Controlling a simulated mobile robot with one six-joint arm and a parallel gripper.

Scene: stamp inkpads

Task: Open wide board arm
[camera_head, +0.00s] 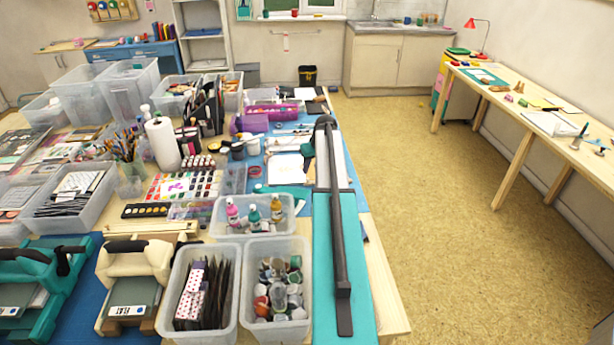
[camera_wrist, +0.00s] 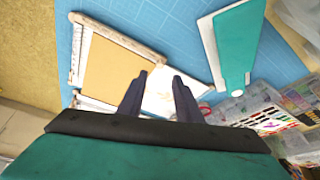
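The wide board (camera_head: 360,270) is a long teal and white cutting board at the right edge of the crowded table in the head view. Its dark grey arm (camera_head: 337,220) runs lengthwise over it, from the far end to the near end. I cannot tell whether the arm touches the board. My gripper (camera_wrist: 160,76) shows in the wrist view with its two dark fingers apart and nothing between them. It is above a blue mat (camera_wrist: 183,38). My gripper is not visible in the head view, and I cannot identify the board's arm in the wrist view.
Clear bins (camera_head: 275,333) with small jars and dark packets stand left of the board. A bottle tray (camera_head: 228,228) is behind them. Open floor (camera_head: 450,220) lies to the right. The wrist view shows a wooden frame (camera_wrist: 75,55) and a teal-and-white item (camera_wrist: 236,40).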

